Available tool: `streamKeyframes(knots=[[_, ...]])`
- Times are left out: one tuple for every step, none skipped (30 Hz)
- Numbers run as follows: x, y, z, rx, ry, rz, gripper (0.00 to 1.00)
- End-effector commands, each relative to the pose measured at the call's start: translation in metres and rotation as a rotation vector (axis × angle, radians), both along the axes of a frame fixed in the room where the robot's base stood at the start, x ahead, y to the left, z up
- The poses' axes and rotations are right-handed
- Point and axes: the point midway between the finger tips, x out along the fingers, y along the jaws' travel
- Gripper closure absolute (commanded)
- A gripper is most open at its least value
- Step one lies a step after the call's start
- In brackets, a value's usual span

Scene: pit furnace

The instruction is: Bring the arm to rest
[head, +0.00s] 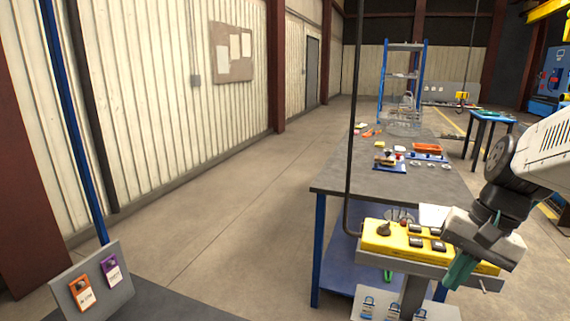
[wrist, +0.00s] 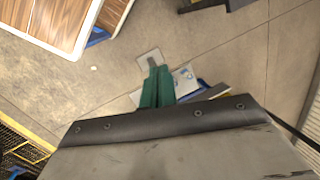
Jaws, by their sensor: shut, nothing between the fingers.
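My arm reaches in from the right edge of the head view. My gripper (head: 450,285) has green fingers and points down and to the left, close to the yellow control box (head: 375,240) in the picture. I cannot tell whether it touches the box. In the wrist view my gripper (wrist: 154,66) shows its two green fingers together, with nothing between them. The floor and a pale plate (wrist: 149,58) lie beyond the fingertips.
A grey workbench (head: 340,178) with small parts and an orange tray (head: 427,148) stands behind the control box. A panel with orange and purple tags (head: 126,290) is at lower left. The floor (head: 230,215) between is clear.

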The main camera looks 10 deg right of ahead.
Motion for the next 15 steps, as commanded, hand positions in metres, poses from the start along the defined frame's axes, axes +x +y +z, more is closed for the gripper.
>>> streamKeyframes(knots=[[-0.012, 0.019, 0.005, -0.052, 0.000, 0.121, 1.00], [-0.020, 0.027, 0.007, -0.083, 0.003, 0.186, 1.00], [-0.029, 0.036, 0.009, -0.122, 0.004, 0.269, 1.00], [-0.036, 0.042, 0.011, -0.151, 0.003, 0.328, 1.00], [-0.042, 0.048, 0.013, -0.179, -0.001, 0.381, 1.00], [-0.049, 0.055, 0.015, -0.214, -0.011, 0.448, 1.00], [-0.054, 0.060, 0.017, -0.235, -0.020, 0.491, 1.00], [-0.057, 0.065, 0.018, -0.255, -0.030, 0.529, 1.00], [-0.061, 0.071, 0.021, -0.277, -0.049, 0.573, 1.00], [-0.063, 0.075, 0.023, -0.290, -0.064, 0.601, 1.00], [-0.065, 0.079, 0.024, -0.297, -0.078, 0.625, 1.00], [-0.066, 0.085, 0.027, -0.302, -0.097, 0.651, 1.00], [-0.067, 0.089, 0.028, -0.305, -0.111, 0.668, 1.00], [-0.067, 0.092, 0.030, -0.307, -0.122, 0.681, 1.00], [-0.067, 0.095, 0.032, -0.309, -0.132, 0.695, 1.00]])
